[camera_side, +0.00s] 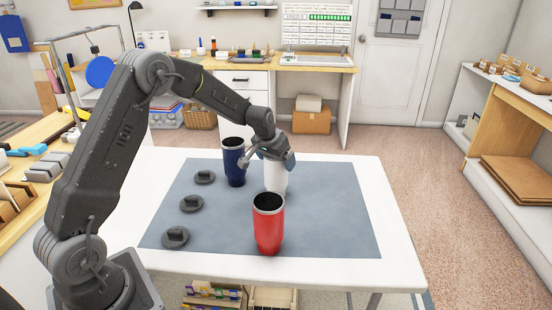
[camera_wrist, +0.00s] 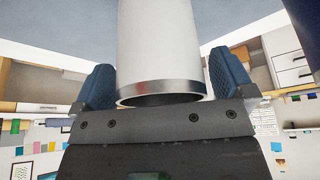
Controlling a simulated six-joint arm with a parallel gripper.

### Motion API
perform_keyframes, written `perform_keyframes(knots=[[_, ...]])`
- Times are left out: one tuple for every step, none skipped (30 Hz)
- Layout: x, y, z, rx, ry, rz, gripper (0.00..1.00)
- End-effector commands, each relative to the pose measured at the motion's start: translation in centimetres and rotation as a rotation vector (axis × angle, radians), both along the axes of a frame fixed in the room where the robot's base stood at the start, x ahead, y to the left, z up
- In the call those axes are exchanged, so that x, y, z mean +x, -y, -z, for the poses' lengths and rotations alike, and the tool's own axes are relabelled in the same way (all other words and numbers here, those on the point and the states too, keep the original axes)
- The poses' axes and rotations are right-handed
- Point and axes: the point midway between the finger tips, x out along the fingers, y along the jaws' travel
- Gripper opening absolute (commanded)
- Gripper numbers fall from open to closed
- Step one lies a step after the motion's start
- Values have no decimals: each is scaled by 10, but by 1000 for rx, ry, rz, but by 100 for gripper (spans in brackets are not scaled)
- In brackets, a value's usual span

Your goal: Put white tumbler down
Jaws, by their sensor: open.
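The white tumbler (camera_side: 275,178) stands upright on the blue-grey mat (camera_side: 335,205), between the blue and red tumblers. My gripper (camera_side: 270,155) is at its upper part and hides some of it. In the wrist view the white tumbler (camera_wrist: 158,40) shows its metal rim close to my palm. My gripper's (camera_wrist: 163,82) blue-padded fingers are on either side of the tumbler, open, with narrow gaps beside its wall. Its base is out of the wrist view and hidden behind the red tumbler in the side view.
The red tumbler (camera_side: 268,226) stands in front, and the blue tumbler (camera_side: 233,165) behind left. Three dark lids (camera_side: 204,177) (camera_side: 191,203) (camera_side: 175,237) lie along the mat's left side. The mat's right side is clear, with the white table (camera_side: 400,262) around it.

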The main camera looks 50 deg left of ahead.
Motion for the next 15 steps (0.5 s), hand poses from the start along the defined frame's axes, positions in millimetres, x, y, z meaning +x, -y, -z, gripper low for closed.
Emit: perform_keyframes(knots=[[0, 0, 0, 0, 0, 0, 100], [0, 0, 0, 0, 0, 0, 100], [0, 0, 0, 0, 0, 0, 100], [0, 0, -1, 0, 1, 0, 100], [0, 0, -2, 0, 1, 0, 100], [0, 0, -4, 0, 2, 0, 100], [0, 0, -7, 0, 2, 0, 100], [-2, 0, -10, 1, 3, 0, 100], [-4, 1, -16, 1, 3, 0, 100], [-5, 1, -20, 1, 4, 0, 100], [-7, 1, -25, 1, 5, 0, 100], [-11, 2, -33, 1, 5, 0, 100], [-13, 3, -39, 1, 5, -1, 100], [-16, 3, -45, 1, 5, -1, 100], [-19, 4, -54, 2, 6, -1, 100]])
